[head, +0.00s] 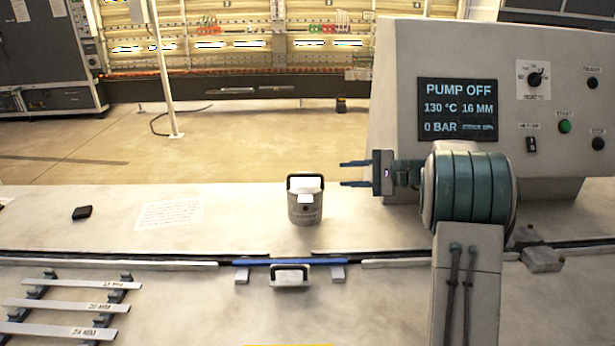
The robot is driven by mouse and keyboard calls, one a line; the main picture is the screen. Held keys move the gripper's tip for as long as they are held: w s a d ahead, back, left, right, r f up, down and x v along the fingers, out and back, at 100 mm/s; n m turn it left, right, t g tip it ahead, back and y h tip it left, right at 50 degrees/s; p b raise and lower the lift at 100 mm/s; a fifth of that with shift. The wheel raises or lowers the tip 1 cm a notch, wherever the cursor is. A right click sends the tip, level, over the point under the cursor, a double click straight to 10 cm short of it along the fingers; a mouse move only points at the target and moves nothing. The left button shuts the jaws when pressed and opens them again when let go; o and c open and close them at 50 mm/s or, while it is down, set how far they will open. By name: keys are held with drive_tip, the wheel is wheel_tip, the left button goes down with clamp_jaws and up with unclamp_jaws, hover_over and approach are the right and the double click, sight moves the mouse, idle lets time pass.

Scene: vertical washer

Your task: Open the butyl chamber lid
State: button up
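No part carries a readable butyl chamber label, so I cannot tell for sure which part is its lid. A grey handled plate (290,275) lies at a blue bar (290,262) set across the slot in the work surface, and it looks closed. Behind it stands an upright grey canister (305,212) with a black handle and a white patch; its small lettering is unreadable. My gripper (354,173) is to the right of the canister and a little above it, pointing left. Its two fingers are apart with nothing between them.
A control panel (560,80) with a screen reading PUMP OFF and 130 °C stands at the right behind my arm. Labelled flat bars (80,283) lie on a rack at the left front. A paper sheet (170,214) and a small black object (82,212) lie at the left.

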sight(307, 175)
drive_tip(key=p+x, duration=0.2)
drive_tip(key=x, duration=1.1)
drive_tip(key=shift+a, duration=0.1)
clamp_jaws()
